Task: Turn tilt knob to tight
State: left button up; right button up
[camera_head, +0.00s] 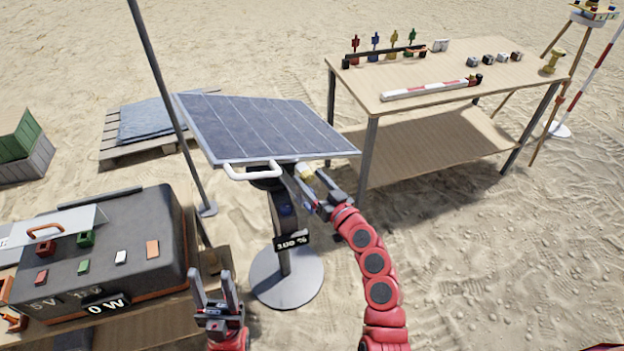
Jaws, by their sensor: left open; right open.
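A tilted solar panel (258,127) stands on a post with a round grey base (287,280). A small yellowish knob (306,172) shows under the panel's lower edge; I take it for the tilt knob. Its setting cannot be read. My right gripper (308,178) is open with its fingers about the knob; I cannot tell whether they touch it. My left gripper (215,284) is open and empty, pointing up, left of the base. A label (291,242) on the post reads 100 %.
A white handle (252,173) sticks out from the panel's lower edge. A dark power box (120,240) marked 0 W is at the left. A thin pole (165,90) rises behind it. A wooden table (440,85) with small items stands at the right. Open sand lies lower right.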

grip_shut()
dwell(0.3)
jog(key=shift+f+m, duration=0.15)
jog(key=shift+m, duration=0.15)
jog(key=m+b, duration=0.1)
jog(key=m, duration=0.1)
jog(key=shift+f+m, duration=0.1)
jog(key=shift+m, duration=0.3)
jog(key=m+b, duration=0.1)
jog(key=m, duration=0.3)
jog(key=shift+m, duration=0.3)
jog(key=m, duration=0.5)
jog(key=shift+d, duration=0.1)
jog(key=shift+m+p, duration=0.3)
jog(key=shift+m, duration=2.1)
